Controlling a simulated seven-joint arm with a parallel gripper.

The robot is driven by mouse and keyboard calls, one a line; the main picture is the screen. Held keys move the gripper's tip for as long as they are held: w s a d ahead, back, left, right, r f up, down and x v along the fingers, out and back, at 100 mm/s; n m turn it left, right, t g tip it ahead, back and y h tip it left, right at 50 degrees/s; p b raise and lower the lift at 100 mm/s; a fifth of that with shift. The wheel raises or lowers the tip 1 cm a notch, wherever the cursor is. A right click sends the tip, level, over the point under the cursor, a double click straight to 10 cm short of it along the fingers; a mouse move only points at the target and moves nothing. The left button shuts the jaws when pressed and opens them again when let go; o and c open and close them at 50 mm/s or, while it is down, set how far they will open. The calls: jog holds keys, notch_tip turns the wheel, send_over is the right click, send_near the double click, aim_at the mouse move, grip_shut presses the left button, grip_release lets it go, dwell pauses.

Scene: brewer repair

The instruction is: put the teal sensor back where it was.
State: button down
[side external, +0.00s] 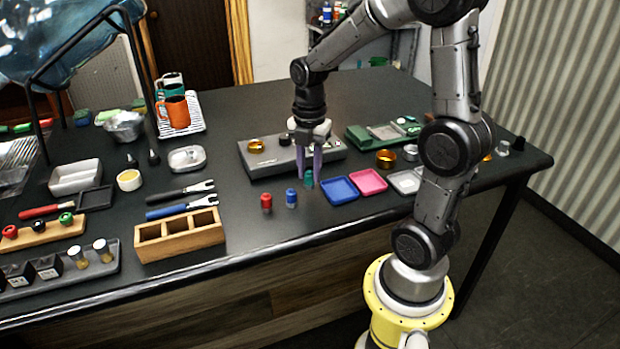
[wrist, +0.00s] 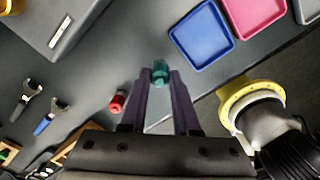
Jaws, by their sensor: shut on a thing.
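The teal sensor (side external: 309,179) is a small cylinder between the tips of my gripper (side external: 308,174). In the wrist view the teal sensor (wrist: 160,73) sits between the two dark purple fingertips (wrist: 160,80), and my gripper is shut on it. I cannot tell whether its base touches the table. A red sensor (side external: 266,202) and a blue sensor (side external: 291,198) stand upright on the table, nearer the front edge. The red one also shows in the wrist view (wrist: 117,101); the blue one does not.
A grey block (side external: 262,164) with a brass ring (side external: 256,146) lies behind my gripper. A blue tray (side external: 339,190) and a pink tray (side external: 368,181) lie to the right. A wooden box (side external: 180,238) and two wrenches (side external: 182,206) lie left. The table in front of the grey block is mostly bare.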

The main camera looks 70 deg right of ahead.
jog(key=shift+s+f, duration=0.1)
jog(key=shift+f, duration=1.2)
jog(key=shift+f, duration=0.15)
jog(key=c, duration=0.7)
grip_release()
jog(key=shift+o, duration=0.2)
